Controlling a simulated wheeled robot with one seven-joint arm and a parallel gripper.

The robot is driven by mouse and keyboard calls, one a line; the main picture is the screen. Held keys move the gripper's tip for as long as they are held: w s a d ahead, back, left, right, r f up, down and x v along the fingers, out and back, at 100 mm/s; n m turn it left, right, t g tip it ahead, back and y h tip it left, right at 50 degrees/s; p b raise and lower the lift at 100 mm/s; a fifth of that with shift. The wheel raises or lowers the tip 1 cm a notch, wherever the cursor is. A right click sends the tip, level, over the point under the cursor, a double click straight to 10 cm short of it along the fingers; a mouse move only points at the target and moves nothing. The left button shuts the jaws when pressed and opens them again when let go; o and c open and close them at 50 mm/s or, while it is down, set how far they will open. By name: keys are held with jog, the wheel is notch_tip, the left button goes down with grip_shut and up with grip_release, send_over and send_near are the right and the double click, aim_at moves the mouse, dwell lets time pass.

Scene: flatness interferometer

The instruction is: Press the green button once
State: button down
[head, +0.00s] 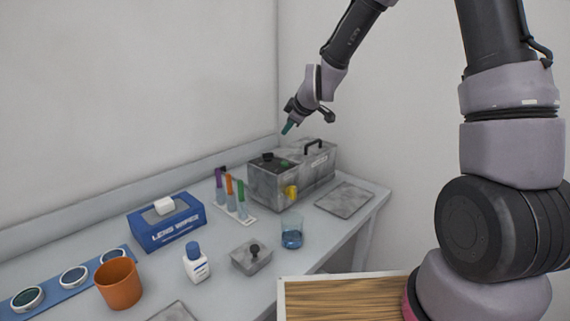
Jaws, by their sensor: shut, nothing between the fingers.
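The grey mottled instrument box (270,188) stands toward the back right of the bench. A small green button (285,163) shows on its dark top panel, beside a black knob (267,157). My gripper (287,129) is shut and empty, with its greenish fingertips pointing down and to the left. In the picture it is above the panel and apart from it. How far it is from the button in depth is hard to tell.
A yellow part (291,192) is on the box's front. Coloured-top tubes (230,185), a blue wipes box (167,223) and a beaker (291,234) stand nearby. A grey plate (344,197) lies right.

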aim_at(287, 164)
jog(key=shift+f, duration=4.1)
jog(key=shift+f, duration=0.1)
jog(key=shift+f, duration=0.3)
jog(key=shift+f, duration=0.45)
jog(key=shift+r, duration=0.85)
jog(key=shift+r, duration=2.55)
